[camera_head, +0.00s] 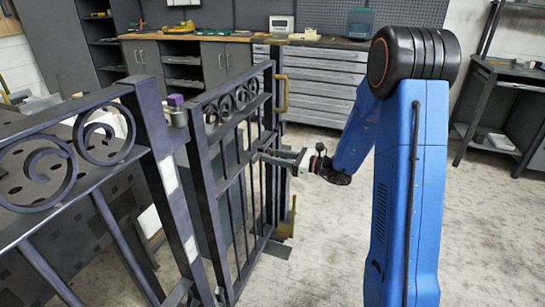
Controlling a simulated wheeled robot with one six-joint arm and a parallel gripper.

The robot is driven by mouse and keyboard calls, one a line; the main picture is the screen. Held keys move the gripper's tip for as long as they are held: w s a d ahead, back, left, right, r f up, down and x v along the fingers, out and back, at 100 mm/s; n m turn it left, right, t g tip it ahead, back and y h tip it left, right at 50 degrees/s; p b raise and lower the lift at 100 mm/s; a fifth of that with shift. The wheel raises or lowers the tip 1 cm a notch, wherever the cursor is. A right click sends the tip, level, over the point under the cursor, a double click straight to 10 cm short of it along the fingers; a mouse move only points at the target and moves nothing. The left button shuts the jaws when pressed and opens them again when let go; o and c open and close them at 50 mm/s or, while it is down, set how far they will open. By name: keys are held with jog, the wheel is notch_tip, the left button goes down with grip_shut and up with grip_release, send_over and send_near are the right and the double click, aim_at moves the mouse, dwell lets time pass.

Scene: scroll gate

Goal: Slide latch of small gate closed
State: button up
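The small gate (207,178) is dark metal with upright bars and scrollwork along its top. It stands left of the middle, beside a larger scroll fence. A brass-coloured handle-like piece (283,93) is on the upper part of the gate's far end post. I cannot tell for certain if it is the latch. Another brass-coloured piece (291,222) is low at the same end. My gripper (270,156) reaches in from the right at about mid-height of that end post, below the upper brass piece. Its fingers overlap the gate in the picture. I cannot tell if they touch it or how far apart they are.
The scroll fence (169,186) fills the left foreground, with a small purple block (175,100) near its post. A workbench with drawers (318,80) stands along the back wall. A dark shelf table (500,115) stands at right. The pale floor (325,240) below my arm is clear.

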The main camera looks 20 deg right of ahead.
aim_at(267, 145)
grip_shut()
jog(key=shift+w+d+r, duration=0.1)
jog(key=shift+w+d, duration=0.45)
jog(key=shift+w, duration=0.25)
jog(key=shift+w+d+f, duration=0.1)
jog(key=shift+w+d, duration=0.5)
jog(key=shift+w, duration=0.25)
jog(key=shift+w+d+r, duration=0.1)
jog(key=shift+w+d, duration=0.45)
jog(key=shift+w, duration=0.25)
grip_release()
jog(key=v, duration=1.7)
jog(key=shift+d, duration=0.2)
jog(key=shift+s, duration=0.1)
